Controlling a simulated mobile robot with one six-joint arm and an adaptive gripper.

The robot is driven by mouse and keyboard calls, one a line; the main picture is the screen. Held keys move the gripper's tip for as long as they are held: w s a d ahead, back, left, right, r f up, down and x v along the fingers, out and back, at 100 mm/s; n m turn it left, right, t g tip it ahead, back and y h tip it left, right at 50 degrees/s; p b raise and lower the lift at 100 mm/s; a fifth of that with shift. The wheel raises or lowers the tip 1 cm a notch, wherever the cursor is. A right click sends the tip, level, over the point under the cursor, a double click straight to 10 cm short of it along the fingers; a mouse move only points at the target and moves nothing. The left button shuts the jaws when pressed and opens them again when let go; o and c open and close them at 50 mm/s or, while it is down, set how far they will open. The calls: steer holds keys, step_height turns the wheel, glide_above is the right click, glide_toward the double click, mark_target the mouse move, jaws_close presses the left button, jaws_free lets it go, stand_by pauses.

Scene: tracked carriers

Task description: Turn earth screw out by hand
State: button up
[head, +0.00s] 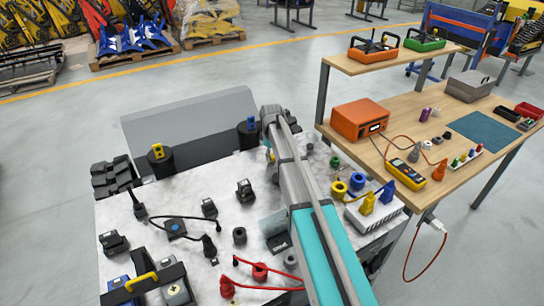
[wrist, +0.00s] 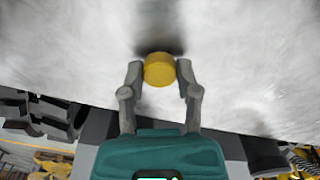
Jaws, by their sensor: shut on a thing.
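My gripper (wrist: 160,68) is shut on a round yellow knob (wrist: 159,71), which I take to be the head of the earth screw. One grey finger lies against each side of it in the wrist view. The knob's lower shaft and its seat are hidden. In the head view my arm reaches away across the pale carrier top (head: 190,263) to its far edge. There the gripper's fingers and the knob are hidden behind my arm.
Black posts with a yellow top (head: 161,161) and a blue top (head: 249,135) stand along the far edge. A wooden workbench (head: 395,104) with an orange box (head: 360,119) stands at the right.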

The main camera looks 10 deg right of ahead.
steer(key=n, duration=0.6)
stand_by(0.3)
steer(key=o, duration=0.9)
steer(key=m, duration=0.7)
steer(key=shift+m, duration=1.2)
